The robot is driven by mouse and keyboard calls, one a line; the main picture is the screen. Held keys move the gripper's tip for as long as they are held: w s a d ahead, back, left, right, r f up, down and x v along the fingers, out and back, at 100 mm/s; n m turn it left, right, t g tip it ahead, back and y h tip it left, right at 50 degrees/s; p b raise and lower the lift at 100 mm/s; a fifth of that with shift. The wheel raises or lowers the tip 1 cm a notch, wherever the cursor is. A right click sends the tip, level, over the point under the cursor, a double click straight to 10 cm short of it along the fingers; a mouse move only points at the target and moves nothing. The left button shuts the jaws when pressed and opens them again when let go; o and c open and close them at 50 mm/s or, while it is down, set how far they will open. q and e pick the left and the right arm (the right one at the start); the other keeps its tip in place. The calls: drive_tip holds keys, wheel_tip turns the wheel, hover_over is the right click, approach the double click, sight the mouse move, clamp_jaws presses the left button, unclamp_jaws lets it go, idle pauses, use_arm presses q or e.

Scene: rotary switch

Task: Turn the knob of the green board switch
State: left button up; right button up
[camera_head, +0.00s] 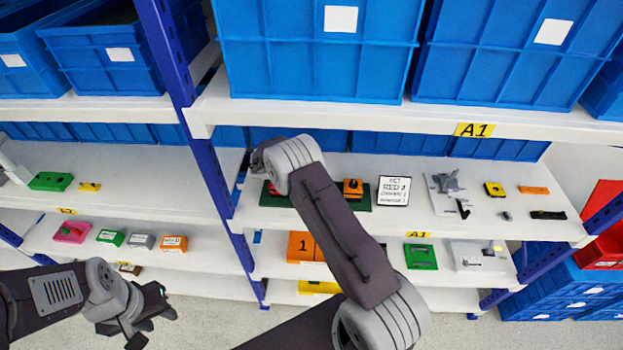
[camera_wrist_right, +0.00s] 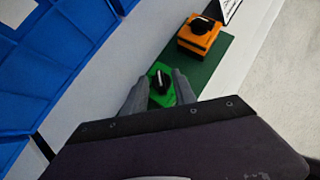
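In the right wrist view, a green switch (camera_wrist_right: 160,88) with a black knob (camera_wrist_right: 160,80) sits on a dark green board (camera_wrist_right: 213,72). My right gripper (camera_wrist_right: 159,76) is open, with one grey finger on each side of the green switch. I cannot tell whether the fingers touch it. An orange switch (camera_wrist_right: 203,36) with a black knob is on the same board. In the head view, the board (camera_head: 385,194) and orange switch (camera_head: 352,188) show, but my right arm hides the green switch. My left gripper (camera_head: 152,322) is open and empty, low at the left, away from the shelves.
Large blue bins (camera_head: 318,55) fill the shelf above. A white sign (camera_head: 394,191) stands beside the board. Grey parts (camera_head: 448,184) and a yellow piece (camera_head: 494,189) lie to the right. A blue upright post (camera_head: 222,185) stands left of the board.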

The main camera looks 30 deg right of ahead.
drive_tip(key=shift+a+r, duration=0.15)
drive_tip(key=shift+a, duration=0.1)
drive_tip(key=b+v, duration=0.2)
drive_tip(key=v, duration=0.6)
drive_tip(key=shift+r, duration=0.25)
drive_tip(key=shift+a, duration=0.1)
